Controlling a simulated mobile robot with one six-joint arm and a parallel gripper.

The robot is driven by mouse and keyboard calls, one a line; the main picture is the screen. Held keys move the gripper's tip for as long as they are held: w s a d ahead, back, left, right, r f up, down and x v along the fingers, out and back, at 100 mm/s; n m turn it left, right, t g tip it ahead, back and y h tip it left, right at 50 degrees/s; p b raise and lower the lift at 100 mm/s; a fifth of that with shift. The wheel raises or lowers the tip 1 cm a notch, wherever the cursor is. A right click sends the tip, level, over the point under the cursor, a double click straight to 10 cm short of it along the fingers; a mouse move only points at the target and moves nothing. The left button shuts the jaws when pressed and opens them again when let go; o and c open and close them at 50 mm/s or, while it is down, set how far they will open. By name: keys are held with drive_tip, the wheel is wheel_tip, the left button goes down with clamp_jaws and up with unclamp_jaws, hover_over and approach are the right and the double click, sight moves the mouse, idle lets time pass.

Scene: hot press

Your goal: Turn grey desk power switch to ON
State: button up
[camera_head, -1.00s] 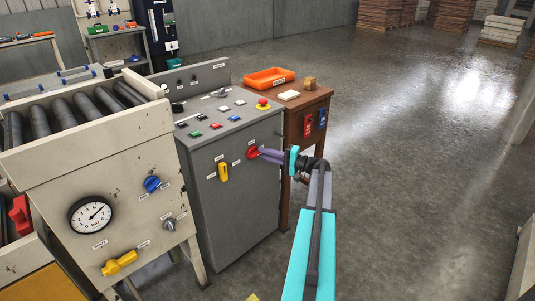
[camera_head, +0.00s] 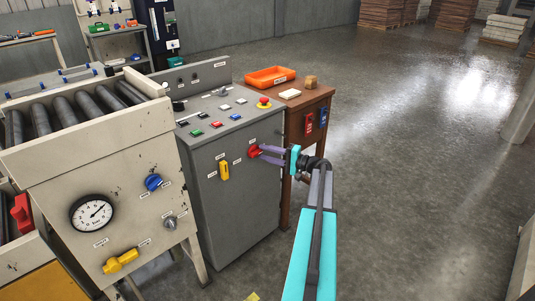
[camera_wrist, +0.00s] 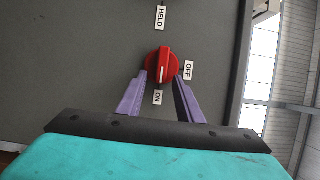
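The grey desk (camera_head: 240,178) stands in the middle of the head view. Its red power switch (camera_head: 253,151) is on the front face, near the right edge. In the wrist view the red switch (camera_wrist: 162,62) has a white mark pointing down at the ON label (camera_wrist: 158,97). The OFF label (camera_wrist: 188,70) is to its right and the HELD label (camera_wrist: 161,17) is above. My gripper (camera_head: 266,153) is at the switch. In the wrist view my gripper (camera_wrist: 160,80) is open, with its purple fingers spread on either side of the switch's lower part; I cannot tell whether they touch it.
A yellow switch (camera_head: 224,170) sits left of the red one on the desk front. Several buttons and a red emergency knob (camera_head: 263,102) are on the desk top. A brown table (camera_head: 296,118) with an orange tray (camera_head: 270,76) stands behind. Open floor lies to the right.

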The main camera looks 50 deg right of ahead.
drive_tip(key=v, duration=1.3)
drive_tip(key=shift+s, duration=0.3)
drive_tip(key=shift+d, duration=0.1)
drive_tip(key=w+a+f+n+g+y+p, duration=0.1)
drive_tip(key=w+a+f+g, duration=0.2)
drive_tip(key=a+f, duration=0.5)
drive_tip(key=w+a+f+n+g+y+p, duration=0.1)
drive_tip(key=w+a+f+g, duration=0.25)
drive_tip(key=a, duration=0.95)
drive_tip(key=w+a+f+n+g+y+p, duration=0.1)
drive_tip(key=w+a+f+g+y, duration=0.15)
drive_tip(key=a+f, duration=0.6)
drive_tip(key=s+a+f+n+g+h+p, duration=0.1)
drive_tip(key=s+a+f+n+g, duration=0.2)
drive_tip(key=a, duration=0.6)
drive_tip(key=s+a+f+g+h+p, duration=0.1)
drive_tip(key=s+a+f+g, duration=0.3)
drive_tip(key=a, duration=0.5)
drive_tip(key=s+a+f+n+g+h+p, duration=0.1)
drive_tip(key=s+a+f+n+g, duration=0.1)
drive_tip(key=s+a+f, duration=0.5)
drive_tip(key=s+a+n+g+h+p, duration=0.1)
drive_tip(key=s+a+n+g+h, duration=0.1)
drive_tip(key=s, duration=0.6)
drive_tip(key=s+a+n+g+h+p, duration=0.1)
drive_tip(key=s+a+n+h, duration=0.3)
drive_tip(key=s, duration=0.4)
drive_tip(key=shift+a+r+g+h, duration=0.4)
drive_tip(key=shift+a+g+h, duration=0.15)
drive_tip(key=shift+g, duration=0.25)
